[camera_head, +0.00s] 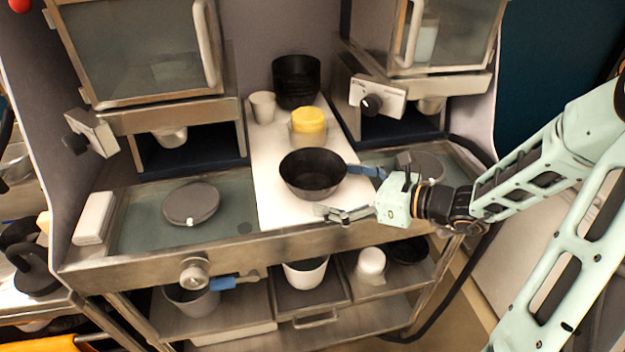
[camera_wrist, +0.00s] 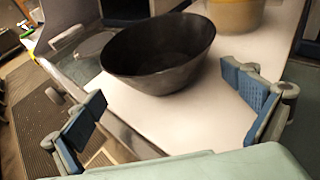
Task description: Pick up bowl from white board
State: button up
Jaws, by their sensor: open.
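A black bowl (camera_head: 312,174) stands upright and empty on the white board (camera_head: 270,205), near the middle of the counter. In the wrist view the bowl (camera_wrist: 158,52) sits ahead of my gripper, on the white board (camera_wrist: 190,118). My gripper (camera_head: 352,192) is at the bowl's right front side in the head view. In the wrist view my gripper (camera_wrist: 168,103) is open, with its blue-padded fingers wide apart and nothing between them. The fingers look apart from the bowl, though the exact gap is hard to tell.
Behind the bowl on the board stand a yellow-lidded container (camera_head: 309,124), a tall black container (camera_head: 296,82) and a white cup (camera_head: 263,107). A grey round disc (camera_head: 191,203) lies on the left counter. Glass-fronted machines flank the board. A lower shelf holds a white bucket (camera_head: 306,272).

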aim_at(296, 177)
jog(key=shift+w+r+x, duration=0.15)
jog(key=shift+x, duration=1.35)
jog(key=shift+w+r+x, duration=0.1)
jog(key=shift+r+x, duration=0.1)
jog(key=shift+x, duration=1.3)
jog(key=c, duration=1)
jog(key=shift+r+p, duration=0.1)
jog(key=shift+p, duration=0.2)
